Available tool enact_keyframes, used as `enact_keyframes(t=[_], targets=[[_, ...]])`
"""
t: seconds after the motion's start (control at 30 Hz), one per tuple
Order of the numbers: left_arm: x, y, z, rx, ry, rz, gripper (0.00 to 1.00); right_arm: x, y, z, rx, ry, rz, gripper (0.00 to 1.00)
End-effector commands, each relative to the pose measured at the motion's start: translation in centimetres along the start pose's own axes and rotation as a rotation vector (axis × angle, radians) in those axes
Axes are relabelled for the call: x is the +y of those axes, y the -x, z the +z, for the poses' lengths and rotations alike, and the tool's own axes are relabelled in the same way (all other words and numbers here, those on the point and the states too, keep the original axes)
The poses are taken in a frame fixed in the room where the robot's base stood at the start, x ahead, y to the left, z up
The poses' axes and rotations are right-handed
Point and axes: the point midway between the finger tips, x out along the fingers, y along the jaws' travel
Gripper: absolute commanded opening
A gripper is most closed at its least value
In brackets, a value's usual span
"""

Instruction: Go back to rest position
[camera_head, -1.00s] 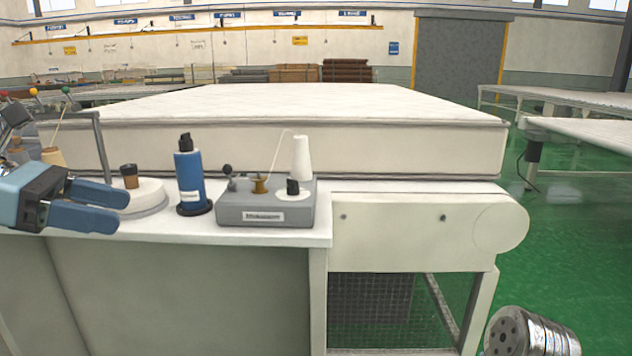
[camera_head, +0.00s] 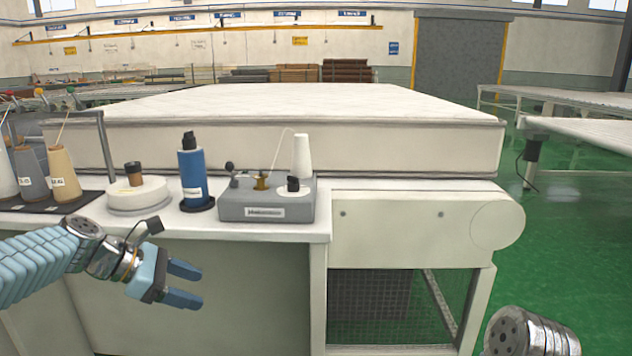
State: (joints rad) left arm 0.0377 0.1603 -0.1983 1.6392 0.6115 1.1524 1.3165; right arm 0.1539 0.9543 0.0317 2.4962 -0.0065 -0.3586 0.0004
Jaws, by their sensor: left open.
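My left gripper (camera_head: 192,284) is in front of the workbench, below the level of its top. Its two blue fingers point right, are spread apart and hold nothing. The large white mattress (camera_head: 270,105) lies flat behind the bench on a conveyor table (camera_head: 415,228). My right gripper is not seen; a metallic rounded part (camera_head: 530,332), likely of my right arm, shows at the bottom right.
The white bench top (camera_head: 285,231) holds thread cones (camera_head: 62,172), a round white pad (camera_head: 138,196), a blue bottle (camera_head: 193,175) and a grey winder box (camera_head: 266,203). Another table (camera_head: 590,132) stands at right. The green floor (camera_head: 570,215) between is clear.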

Motion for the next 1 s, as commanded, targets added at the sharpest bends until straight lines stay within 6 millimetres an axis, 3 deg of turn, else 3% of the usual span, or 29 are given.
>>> enact_keyframes(t=[0.03, 0.17, 0.27, 0.4, 0.5, 0.6, 0.73, 0.83, 1.0], targets=[[-0.3, -3.2, -2.5, 0.049, -0.033, -0.025, 0.65, 0.0, 0.0, 0.0, 0.000, 0.000, 0.000, 0.43], [-2.6, -11.7, -10.0, 0.203, -0.211, -0.094, 0.65, 0.0, 0.0, 0.0, 0.000, 0.000, 0.000, 0.43], [-6.2, -17.5, -15.7, 0.304, -0.402, -0.182, 0.65, 0.0, 0.0, 0.0, 0.000, 0.000, 0.000, 0.43], [-13.7, -24.2, -22.7, 0.379, -0.749, -0.345, 0.65, 0.0, 0.0, 0.0, 0.000, 0.000, 0.000, 0.43], [-20.1, -27.7, -25.9, 0.362, -1.029, -0.457, 0.65, 0.0, 0.0, 0.0, 0.000, 0.000, 0.000, 0.43], [-25.8, -29.7, -27.3, 0.301, -1.278, -0.532, 0.65, 0.0, 0.0, 0.0, 0.000, 0.000, 0.000, 0.43], [-30.6, -30.9, -27.5, 0.221, -1.494, -0.564, 0.65, 0.0, 0.0, 0.0, 0.000, 0.000, 0.000, 0.43], [-32.0, -31.1, -27.3, 0.191, -1.570, -0.565, 0.65, 0.0, 0.0, 0.0, 0.000, 0.000, 0.000, 0.43], [-32.2, -31.2, -27.3, 0.187, -1.587, -0.563, 0.65, 0.0, 0.0, 0.0, 0.000, 0.000, 0.000, 0.43]])
